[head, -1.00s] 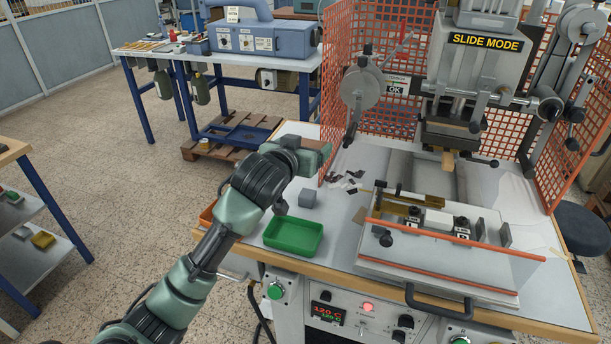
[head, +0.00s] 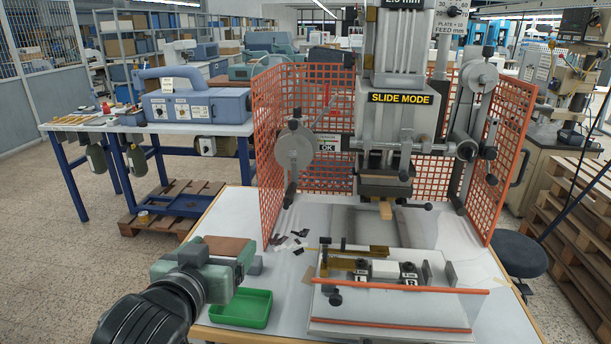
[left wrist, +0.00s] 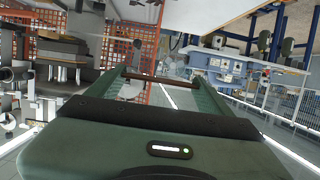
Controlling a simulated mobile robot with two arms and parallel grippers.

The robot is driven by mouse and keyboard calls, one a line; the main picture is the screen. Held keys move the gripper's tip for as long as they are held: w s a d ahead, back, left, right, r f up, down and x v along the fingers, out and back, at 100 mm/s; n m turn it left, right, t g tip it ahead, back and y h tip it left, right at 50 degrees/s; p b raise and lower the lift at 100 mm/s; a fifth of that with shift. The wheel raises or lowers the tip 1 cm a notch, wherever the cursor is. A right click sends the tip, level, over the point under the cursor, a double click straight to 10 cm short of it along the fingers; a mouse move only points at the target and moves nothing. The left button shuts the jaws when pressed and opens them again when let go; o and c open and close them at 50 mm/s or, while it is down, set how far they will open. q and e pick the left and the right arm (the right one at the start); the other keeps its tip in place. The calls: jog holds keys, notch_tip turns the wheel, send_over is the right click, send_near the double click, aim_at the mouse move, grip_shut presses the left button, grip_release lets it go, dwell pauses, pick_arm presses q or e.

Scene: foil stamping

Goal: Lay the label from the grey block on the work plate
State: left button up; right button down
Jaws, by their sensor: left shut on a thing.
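My left gripper (head: 236,254) is shut on the label (head: 226,246), a thin brown piece, and holds it up near the table's left side. The label also shows edge-on as a brown bar between the fingertips in the left wrist view (left wrist: 155,80). The grey block (head: 257,266) sits on the table behind the gripper, partly hidden. The work plate appears to be the flat slide fixture (head: 385,306) under the press, right of the gripper. It carries a white block (head: 384,268) between clamps marked L and R. My right gripper is not in view.
A green tray (head: 242,308) stands below the gripper at the table's front left. Dark and white scraps (head: 288,241) lie behind. An orange rail (head: 400,286) crosses the fixture's front. The press head (head: 386,180) and orange mesh guards (head: 270,140) stand at the back.

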pick_arm(q)
jog(key=w+r, duration=0.2)
jog(key=w, duration=1.4)
jog(key=shift+a+r+h, duration=0.15)
jog(key=shift+a+h, duration=0.05)
jog(key=shift+h, duration=0.1)
jog(key=shift+w, duration=0.1)
notch_tip(320, 180, down, 16)
jog(key=shift+f+p, duration=0.2)
jog(key=shift+p, duration=0.9)
notch_tip(320, 180, down, 3)
jog(key=shift+f+p, duration=0.1)
jog(key=shift+p, duration=0.45)
jog(key=shift+f, duration=0.15)
jog(key=shift+f, duration=0.15)
jog(key=o, duration=1.2)
